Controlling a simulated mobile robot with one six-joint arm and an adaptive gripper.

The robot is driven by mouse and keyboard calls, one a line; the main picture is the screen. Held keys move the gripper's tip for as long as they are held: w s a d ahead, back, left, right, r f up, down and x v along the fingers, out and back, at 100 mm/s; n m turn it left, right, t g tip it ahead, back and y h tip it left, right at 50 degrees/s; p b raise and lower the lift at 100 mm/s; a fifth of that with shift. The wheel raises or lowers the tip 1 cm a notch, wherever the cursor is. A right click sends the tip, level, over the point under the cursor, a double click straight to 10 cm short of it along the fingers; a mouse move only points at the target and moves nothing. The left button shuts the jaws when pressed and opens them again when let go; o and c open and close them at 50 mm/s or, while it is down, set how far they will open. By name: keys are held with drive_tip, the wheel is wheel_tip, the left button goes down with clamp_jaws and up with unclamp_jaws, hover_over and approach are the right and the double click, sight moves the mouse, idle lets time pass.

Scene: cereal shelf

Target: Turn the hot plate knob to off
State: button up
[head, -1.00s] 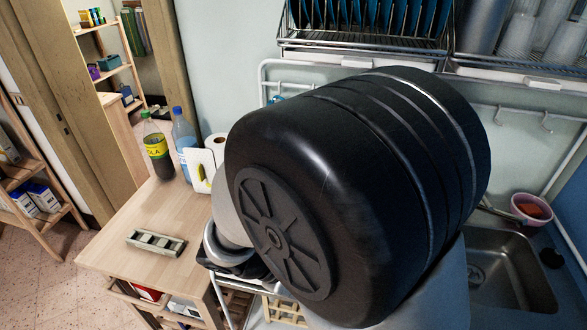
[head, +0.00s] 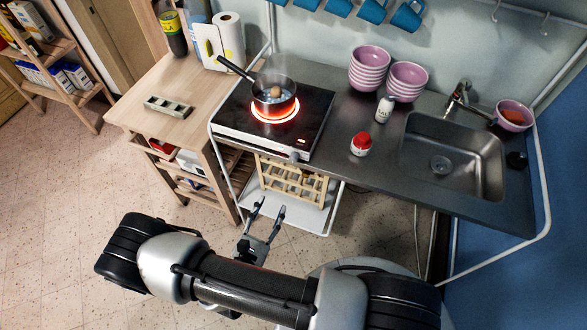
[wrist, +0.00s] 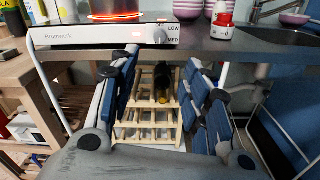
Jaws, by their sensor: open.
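The hot plate (head: 232,125) stands on the left of the counter, with a black top and a white front panel. Its burner glows red-orange under a dark pot (head: 268,105) holding water and a brown egg-like thing. The knob (wrist: 160,36) is a small round grey-white dial on the right of the front panel, with LOW and MED marks beside it. In the head view the knob (head: 294,155) is tiny; its setting is unclear. My gripper (head: 269,207) is open and empty, in front of and below the counter edge. In the wrist view its blue fingers spread below the knob, apart from it.
A wooden rack (head: 290,182) with a bottle (wrist: 161,85) stands under the hot plate. A red-capped jar (head: 361,144), a salt shaker (head: 384,109), pink bowls (head: 369,70) and a sink (head: 440,165) lie to the right. A wooden cart (head: 180,120) stands left.

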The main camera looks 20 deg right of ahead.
sight(293, 160)
drive_tip(key=x, duration=1.7)
drive_tip(key=shift+w+d+b, duration=0.1)
drive_tip(key=shift+w+b, duration=0.05)
drive_tip(key=shift+b, duration=0.25)
drive_tip(key=shift+c, duration=0.5)
clamp_jaws()
